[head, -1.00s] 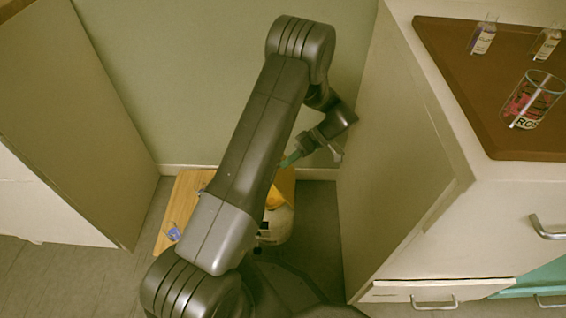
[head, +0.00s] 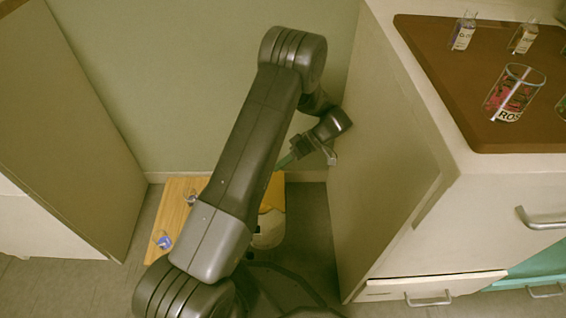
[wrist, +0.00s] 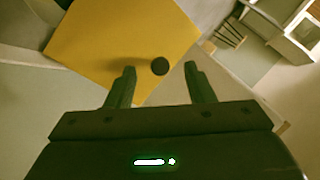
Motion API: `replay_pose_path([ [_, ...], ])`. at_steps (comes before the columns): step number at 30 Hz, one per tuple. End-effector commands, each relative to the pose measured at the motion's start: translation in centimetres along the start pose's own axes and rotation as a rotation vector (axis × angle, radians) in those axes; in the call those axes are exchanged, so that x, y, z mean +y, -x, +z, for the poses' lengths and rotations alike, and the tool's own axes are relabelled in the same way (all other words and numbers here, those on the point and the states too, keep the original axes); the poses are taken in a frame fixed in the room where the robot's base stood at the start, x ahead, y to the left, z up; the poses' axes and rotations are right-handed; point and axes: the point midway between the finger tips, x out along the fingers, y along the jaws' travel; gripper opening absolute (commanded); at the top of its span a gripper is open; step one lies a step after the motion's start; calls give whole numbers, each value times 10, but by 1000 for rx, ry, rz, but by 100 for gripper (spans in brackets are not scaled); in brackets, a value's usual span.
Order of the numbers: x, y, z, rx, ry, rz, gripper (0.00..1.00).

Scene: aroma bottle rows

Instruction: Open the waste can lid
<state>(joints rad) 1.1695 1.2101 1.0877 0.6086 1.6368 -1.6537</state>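The waste can (head: 268,235) stands on the floor in the head view, a pale body partly hidden behind my arm. Its yellow lid (head: 274,194) shows above the body, also partly covered by my arm. In the wrist view the yellow lid (wrist: 115,45) fills the upper middle as a flat square panel. A dark round knob (wrist: 160,67) shows on it. My gripper (wrist: 158,72) is open and empty, its two fingers apart with the knob appearing between their tips. Whether the fingers touch the lid cannot be told.
A wooden board (head: 178,204) with small bottles lies left of the can. A cabinet side (head: 385,160) stands close to the right of my gripper. A brown tray (head: 440,60) with bottles and a glass sits on the counter. A panel (head: 60,130) stands at left.

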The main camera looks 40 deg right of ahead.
Motion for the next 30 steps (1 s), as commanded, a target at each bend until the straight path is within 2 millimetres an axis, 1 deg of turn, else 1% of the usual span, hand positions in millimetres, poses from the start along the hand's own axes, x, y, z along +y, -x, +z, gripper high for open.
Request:
replay_pose_path([
  [5, -2, 2, -2, 0, 1, 1, 48],
  [8, -9, 8, -7, 0, 2, 1, 48],
  [15, -40, 35, -30, 0, 2, 2, 48],
  [21, -60, 51, -44, 0, 1, 1, 48],
  [25, -66, 56, -48, 0, 0, 1, 48],
  [30, -67, 57, -48, 0, -1, 0, 48],
])
